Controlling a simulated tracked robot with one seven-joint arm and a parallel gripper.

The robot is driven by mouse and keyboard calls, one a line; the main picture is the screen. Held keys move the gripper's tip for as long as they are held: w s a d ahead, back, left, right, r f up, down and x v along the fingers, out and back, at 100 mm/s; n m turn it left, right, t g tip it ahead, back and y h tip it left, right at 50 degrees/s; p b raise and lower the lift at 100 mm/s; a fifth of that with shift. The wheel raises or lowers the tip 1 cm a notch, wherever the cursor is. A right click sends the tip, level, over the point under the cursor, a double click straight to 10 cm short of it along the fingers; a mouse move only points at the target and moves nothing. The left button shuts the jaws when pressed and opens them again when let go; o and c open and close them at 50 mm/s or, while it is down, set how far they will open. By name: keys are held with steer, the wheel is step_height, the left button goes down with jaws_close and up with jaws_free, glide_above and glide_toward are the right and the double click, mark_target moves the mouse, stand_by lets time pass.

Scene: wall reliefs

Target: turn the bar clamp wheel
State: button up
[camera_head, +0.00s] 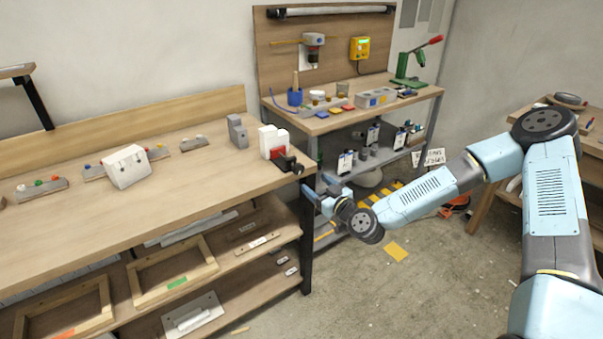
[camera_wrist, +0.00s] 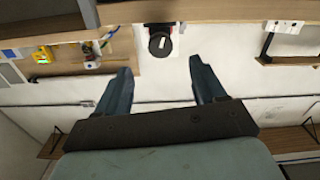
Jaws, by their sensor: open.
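The bar clamp sits at the front right corner of the long wooden bench. Its red and black body (camera_head: 279,154) and dark wheel (camera_head: 290,163) show in the head view. In the wrist view the wheel (camera_wrist: 160,43) is a dark round disc with a pale mark, near the bench edge at the top. My gripper (camera_head: 318,188) is near that bench corner, a little below and to the right of the wheel in the head view. In the wrist view the open fingers (camera_wrist: 160,66) are apart and empty. The wheel shows beyond the gap between them, not gripped.
A white block (camera_head: 272,139) and a grey block (camera_head: 237,131) stand behind the clamp. A grey-white box (camera_head: 127,166) lies farther left on the bench (camera_head: 180,210). A second workbench (camera_head: 345,118) with tools stands close behind my gripper. The floor (camera_head: 400,290) before it is largely clear.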

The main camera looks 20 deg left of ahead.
mark_target(300, 171)
steer(key=x, duration=0.9)
steer(key=shift+a, duration=0.1)
steer(key=shift+c, duration=0.2)
